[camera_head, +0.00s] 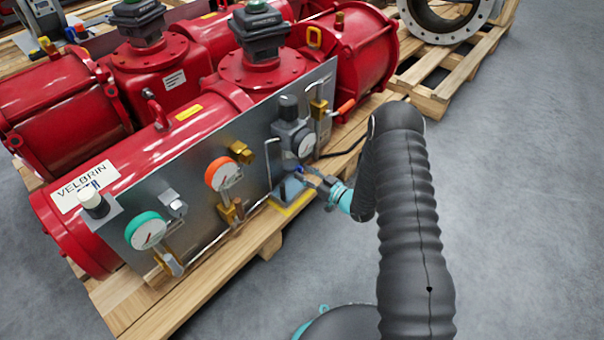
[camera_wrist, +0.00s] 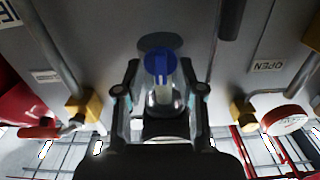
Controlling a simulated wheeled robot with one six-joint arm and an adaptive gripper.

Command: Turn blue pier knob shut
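The blue knob (camera_wrist: 162,64) shows in the wrist view on top of a clear, rounded body (camera_wrist: 163,100), in front of the grey panel. My gripper (camera_wrist: 160,92) has one finger on each side of the knob and clear body, with visible gaps between. It is open and holds nothing. In the head view my gripper (camera_head: 318,181) is low at the right part of the panel, by a small blue spot (camera_head: 299,169) that looks like the knob. The gripper partly hides this area, and the knob's turn position cannot be told.
The grey panel (camera_head: 200,215) carries an orange-rimmed gauge (camera_head: 222,174), a teal-rimmed gauge (camera_head: 146,231) and brass fittings (camera_head: 241,152). A red-orange handle (camera_head: 343,107) sits right of the regulator (camera_head: 289,128). Red cylinders (camera_head: 90,190) rest on a wooden pallet (camera_head: 150,305). Grey floor (camera_head: 520,200) is clear at right.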

